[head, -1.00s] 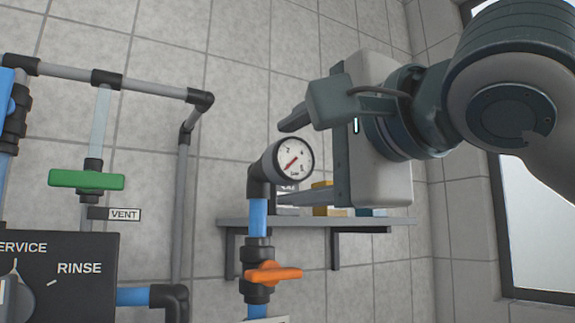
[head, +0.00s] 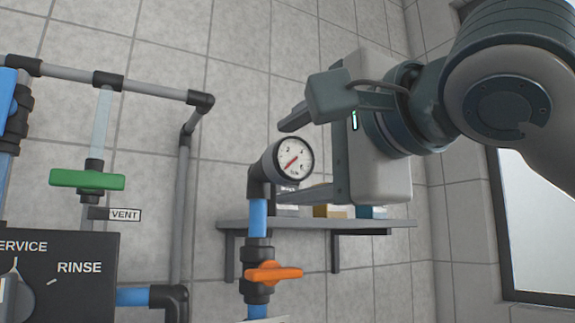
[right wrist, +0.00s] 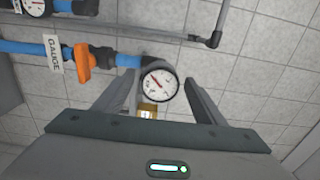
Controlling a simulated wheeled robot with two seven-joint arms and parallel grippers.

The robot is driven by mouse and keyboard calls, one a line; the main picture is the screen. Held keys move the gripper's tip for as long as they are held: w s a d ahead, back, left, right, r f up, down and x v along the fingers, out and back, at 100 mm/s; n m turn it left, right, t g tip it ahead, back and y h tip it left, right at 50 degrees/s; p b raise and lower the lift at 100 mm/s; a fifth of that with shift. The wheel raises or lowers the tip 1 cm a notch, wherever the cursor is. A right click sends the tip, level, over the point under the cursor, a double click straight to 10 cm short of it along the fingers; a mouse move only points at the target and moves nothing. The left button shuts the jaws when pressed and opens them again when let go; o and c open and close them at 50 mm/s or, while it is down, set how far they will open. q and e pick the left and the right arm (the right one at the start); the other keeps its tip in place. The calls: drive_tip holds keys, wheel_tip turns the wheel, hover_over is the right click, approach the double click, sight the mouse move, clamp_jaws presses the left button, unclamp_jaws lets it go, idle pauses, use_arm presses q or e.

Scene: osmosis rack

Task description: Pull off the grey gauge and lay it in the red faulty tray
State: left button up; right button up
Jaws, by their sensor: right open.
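The gauge (head: 293,158) has a white dial, a red needle and a dark grey rim. It sits on a dark elbow at the top of a blue pipe (head: 258,215). My right gripper (head: 296,160) comes in from the right, open, with one finger above the gauge and one below it in the head view. In the right wrist view the gauge (right wrist: 159,84) shows between the two fingertips (right wrist: 163,84), with no clear contact. The lower fingertip is partly hidden in the head view. My left gripper and the red tray are not in view.
An orange valve handle (head: 273,273) is below the gauge. A wall shelf (head: 320,223) with small boxes is behind it. A green valve (head: 87,180), grey pipes and a SERVICE/RINSE panel (head: 75,245) stand at left. Another gauge (right wrist: 35,8) shows in the right wrist view.

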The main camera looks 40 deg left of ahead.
sight(297, 158)
drive_tip(key=c, duration=1.4)
drive_tip(key=shift+d, duration=0.15)
drive_tip(key=shift+b+v, duration=0.5)
drive_tip(key=shift+v, duration=0.3)
drive_tip(key=shift+d, duration=0.1)
drive_tip(key=shift+b+v, duration=0.5)
drive_tip(key=shift+v, duration=0.35)
drive_tip(key=shift+s+d, duration=0.1)
drive_tip(key=shift+b+v, duration=0.45)
drive_tip(key=shift+v, duration=0.5)
